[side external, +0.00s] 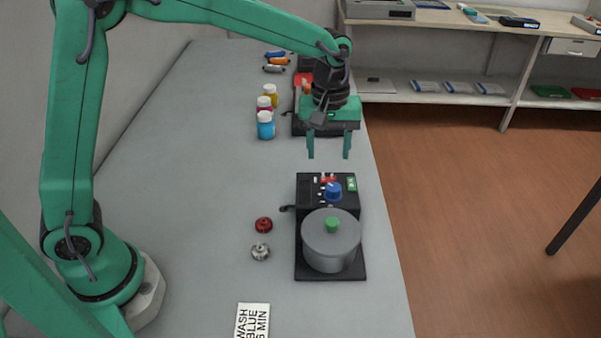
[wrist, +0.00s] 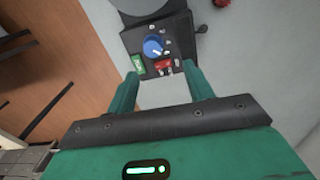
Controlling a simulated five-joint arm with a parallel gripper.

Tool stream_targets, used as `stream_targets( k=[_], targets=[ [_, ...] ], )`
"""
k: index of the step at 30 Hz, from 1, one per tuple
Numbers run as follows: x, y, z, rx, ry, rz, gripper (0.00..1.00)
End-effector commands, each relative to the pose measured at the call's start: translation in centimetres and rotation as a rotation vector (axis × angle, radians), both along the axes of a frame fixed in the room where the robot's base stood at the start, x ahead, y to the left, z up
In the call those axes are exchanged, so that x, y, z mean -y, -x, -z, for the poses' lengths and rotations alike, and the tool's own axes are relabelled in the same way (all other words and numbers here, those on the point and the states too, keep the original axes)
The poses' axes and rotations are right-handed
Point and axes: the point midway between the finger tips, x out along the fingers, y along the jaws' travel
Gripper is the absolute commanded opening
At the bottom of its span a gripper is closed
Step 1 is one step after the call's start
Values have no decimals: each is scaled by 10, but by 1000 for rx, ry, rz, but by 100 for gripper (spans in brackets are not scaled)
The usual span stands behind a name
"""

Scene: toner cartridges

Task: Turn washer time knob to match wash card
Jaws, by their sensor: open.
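The washer (side external: 302,268) is a black unit with a grey lidded drum (side external: 318,250) on the table. Its blue time knob (side external: 333,190) is on the panel behind the drum; it also shows in the wrist view (wrist: 153,46) with a white pointer mark. A red switch (wrist: 164,65) and a green button (wrist: 138,64) are near the knob. The wash card (side external: 252,321) lies at the table's front and reads "WASH BLUE 6 MIN", the number partly cut off. My gripper (side external: 329,156) is open and empty, pointing down above the table, behind the washer and apart from it.
A red cap (side external: 264,224) and a silver cap (side external: 261,251) lie left of the washer. Bottles with blue (side external: 266,126), red and yellow contents stand at the back left. Another dark device is behind my gripper. The table's right edge is close to the washer.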

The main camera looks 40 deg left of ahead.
Motion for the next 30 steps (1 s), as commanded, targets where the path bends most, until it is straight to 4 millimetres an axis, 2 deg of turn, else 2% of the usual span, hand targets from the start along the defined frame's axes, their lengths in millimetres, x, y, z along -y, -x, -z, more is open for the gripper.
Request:
stream_targets(
  k=[12, 30],
  targets=[
    [-24, 26, -32, 65, 7, 100, 52],
    [-55, 69, -66, 158, -2, 242, 52]
  ],
)
